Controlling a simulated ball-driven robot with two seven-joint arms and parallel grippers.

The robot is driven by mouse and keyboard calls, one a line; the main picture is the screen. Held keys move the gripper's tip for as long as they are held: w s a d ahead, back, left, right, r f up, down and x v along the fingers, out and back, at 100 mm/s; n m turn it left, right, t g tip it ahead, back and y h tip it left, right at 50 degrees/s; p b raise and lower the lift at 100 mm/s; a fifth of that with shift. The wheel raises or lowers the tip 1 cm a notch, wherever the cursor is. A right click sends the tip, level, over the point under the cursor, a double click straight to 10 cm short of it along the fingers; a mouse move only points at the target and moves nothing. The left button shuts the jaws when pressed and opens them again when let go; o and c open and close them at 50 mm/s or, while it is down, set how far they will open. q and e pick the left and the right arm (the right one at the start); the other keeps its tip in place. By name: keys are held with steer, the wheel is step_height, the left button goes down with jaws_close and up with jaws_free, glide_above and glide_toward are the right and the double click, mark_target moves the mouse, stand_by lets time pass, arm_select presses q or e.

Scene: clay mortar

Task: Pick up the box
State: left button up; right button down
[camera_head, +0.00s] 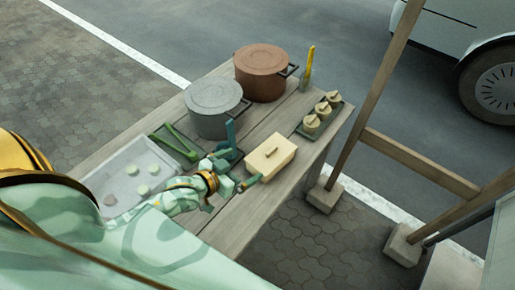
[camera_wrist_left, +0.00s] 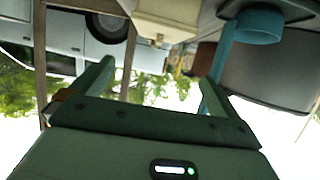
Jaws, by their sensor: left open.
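The cream box (camera_head: 270,155) with a small bar handle on its lid sits on the wooden table near its right edge. In the left wrist view, part of the box (camera_wrist_left: 168,18) shows at the top, beyond the fingers. My left gripper (camera_head: 240,172) is just to the left of the box, with its fingers spread. In the wrist view the left gripper (camera_wrist_left: 153,80) is open, with nothing between its fingers. My right gripper is not in view.
A blue upright piece (camera_head: 231,133) on a dark base stands close behind the left gripper. Green tongs (camera_head: 178,142) and a pale tray (camera_head: 103,172) lie left.

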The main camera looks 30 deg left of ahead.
mark_target(272, 149)
arm_select(q)
steer(key=b+x, duration=0.3)
steer(key=x, duration=0.7)
steer(key=shift+w+d+f, duration=0.1)
steer(key=shift+w+f, duration=0.05)
steer(key=shift+w+d+f+b, duration=0.1)
steer(key=shift+w+d+b, duration=0.15)
steer(key=shift+w, duration=0.2)
steer(key=b+x, duration=0.2)
steer(key=x, duration=0.3)
steer(key=shift+s+f, duration=0.1)
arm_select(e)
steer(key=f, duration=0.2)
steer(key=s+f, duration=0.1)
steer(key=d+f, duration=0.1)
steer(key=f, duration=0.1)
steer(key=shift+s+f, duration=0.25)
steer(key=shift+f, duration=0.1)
arm_select(q)
steer(key=shift+c, duration=0.3)
steer(key=c, duration=1)
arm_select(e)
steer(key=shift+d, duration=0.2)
arm_select(q)
steer(key=shift+r, duration=0.3)
steer(key=shift+c, duration=0.2)
